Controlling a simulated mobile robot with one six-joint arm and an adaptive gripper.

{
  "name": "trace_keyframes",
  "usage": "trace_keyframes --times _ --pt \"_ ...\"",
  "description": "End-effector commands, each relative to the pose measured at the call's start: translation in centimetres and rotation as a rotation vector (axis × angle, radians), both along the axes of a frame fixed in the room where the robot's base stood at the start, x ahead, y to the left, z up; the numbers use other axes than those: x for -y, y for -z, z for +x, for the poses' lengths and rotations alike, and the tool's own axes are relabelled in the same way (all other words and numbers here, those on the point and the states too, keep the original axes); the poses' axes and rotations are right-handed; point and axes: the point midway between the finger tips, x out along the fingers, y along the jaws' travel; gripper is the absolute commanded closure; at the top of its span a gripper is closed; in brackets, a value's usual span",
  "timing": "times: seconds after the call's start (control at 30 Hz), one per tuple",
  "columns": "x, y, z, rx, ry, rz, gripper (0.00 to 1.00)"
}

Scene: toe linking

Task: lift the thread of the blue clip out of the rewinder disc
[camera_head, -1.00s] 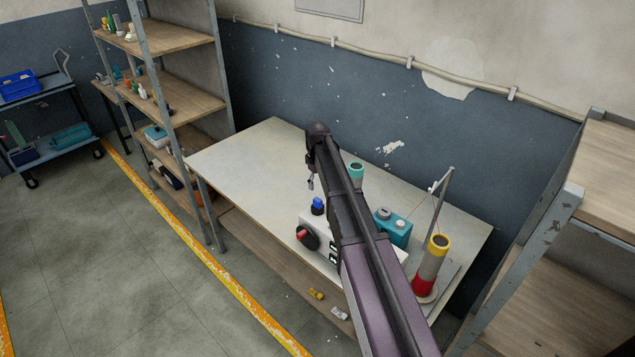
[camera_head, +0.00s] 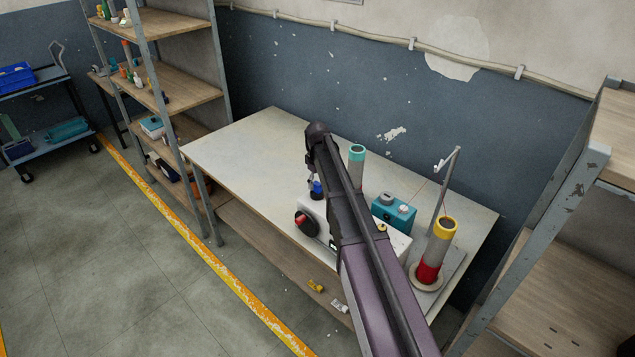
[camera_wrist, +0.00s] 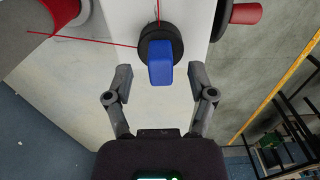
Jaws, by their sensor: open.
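The blue clip (camera_wrist: 165,62) sits on a round black disc (camera_wrist: 146,45) on a white machine body (camera_wrist: 120,15) in the wrist view. A thin red thread (camera_wrist: 95,42) runs from the left to the black disc, and a thread also leads upward from it. My gripper (camera_wrist: 161,73) is open and empty, with one finger on each side of the blue clip's near end and gaps on both sides. In the head view the blue clip (camera_head: 317,187) shows beside my arm, which hides much of the machine. Whether the thread lies inside the disc is too small to tell.
A dark wheel with a red handle (camera_head: 301,222) is on the machine's left end. A teal box (camera_head: 395,211), a teal-topped tube (camera_head: 357,168) and a yellow-topped red and grey cone (camera_head: 438,250) stand nearby. The table's left part (camera_head: 245,150) is clear.

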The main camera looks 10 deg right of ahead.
Motion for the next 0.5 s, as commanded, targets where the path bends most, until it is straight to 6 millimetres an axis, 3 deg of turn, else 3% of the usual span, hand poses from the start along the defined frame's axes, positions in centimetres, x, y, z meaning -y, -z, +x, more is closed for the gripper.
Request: trace_keyframes --times 0.2,0.5 --pt "-0.09 1.28 0.0 0.0 -0.001 0.0 0.29" --pt "-0.1 1.48 0.0 0.0 -0.001 0.0 0.29"
